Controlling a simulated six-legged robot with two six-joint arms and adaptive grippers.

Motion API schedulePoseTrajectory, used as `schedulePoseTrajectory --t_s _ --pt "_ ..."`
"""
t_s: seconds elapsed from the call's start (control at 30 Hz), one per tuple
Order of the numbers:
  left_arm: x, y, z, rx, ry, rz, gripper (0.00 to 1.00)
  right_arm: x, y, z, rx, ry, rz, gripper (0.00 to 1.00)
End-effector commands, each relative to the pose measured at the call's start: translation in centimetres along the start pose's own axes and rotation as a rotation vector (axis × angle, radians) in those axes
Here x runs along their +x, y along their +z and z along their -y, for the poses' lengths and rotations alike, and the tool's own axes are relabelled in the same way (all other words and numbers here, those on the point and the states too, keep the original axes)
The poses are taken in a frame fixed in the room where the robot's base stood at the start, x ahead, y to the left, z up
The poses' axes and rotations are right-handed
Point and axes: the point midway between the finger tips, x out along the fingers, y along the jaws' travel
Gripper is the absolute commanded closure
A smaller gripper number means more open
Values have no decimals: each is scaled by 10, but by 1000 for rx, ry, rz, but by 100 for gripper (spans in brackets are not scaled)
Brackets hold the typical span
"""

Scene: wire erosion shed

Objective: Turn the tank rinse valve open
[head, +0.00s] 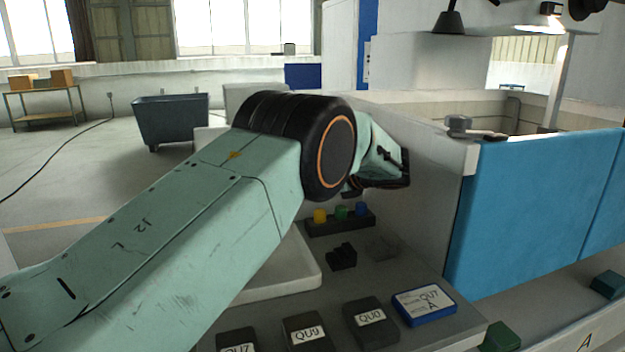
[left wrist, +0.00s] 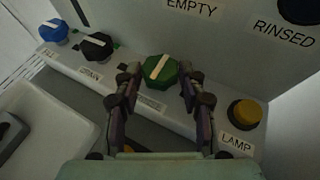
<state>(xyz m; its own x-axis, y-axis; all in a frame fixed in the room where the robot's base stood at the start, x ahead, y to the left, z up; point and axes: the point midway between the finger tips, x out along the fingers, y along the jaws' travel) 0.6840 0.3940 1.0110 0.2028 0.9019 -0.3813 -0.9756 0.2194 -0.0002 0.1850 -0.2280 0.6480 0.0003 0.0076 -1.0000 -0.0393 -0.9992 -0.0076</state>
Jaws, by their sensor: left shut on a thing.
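In the left wrist view a green knob (left wrist: 161,72) with a white pointer bar sits on a sloped grey ledge. Its bar slants from lower left to upper right, unlike the bars on the neighbouring knobs. My left gripper (left wrist: 159,80) has a finger on each side of the knob and is shut on it. In the head view my left wrist (head: 385,165) reaches against the grey machine side, and the knob is hidden there. My right gripper is not in view.
Along the ledge are a black knob (left wrist: 97,46) marked DRAIN, a blue knob (left wrist: 53,30) marked FILL and a yellow button (left wrist: 245,113) marked LAMP. Signs EMPTY and RINSED are above. Black blocks (head: 371,322) and a blue-edged card (head: 424,305) lie on the bench.

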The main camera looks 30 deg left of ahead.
Motion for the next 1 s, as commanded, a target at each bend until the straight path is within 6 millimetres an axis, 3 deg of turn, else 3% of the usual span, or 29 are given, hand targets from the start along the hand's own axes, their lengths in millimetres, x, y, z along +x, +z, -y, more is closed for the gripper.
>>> schedulePoseTrajectory --t_s 0.2,0.23,0.3,0.67,1.0 --pt "1 -2 -1 0 3 -4 91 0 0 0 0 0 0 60" --pt "1 -2 -1 0 3 -4 57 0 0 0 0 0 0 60" --pt "1 -2 -1 0 3 -3 51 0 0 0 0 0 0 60" --pt "-1 3 0 -2 0 -1 50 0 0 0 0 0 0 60" --pt "-22 55 0 -4 0 -1 50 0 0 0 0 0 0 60"
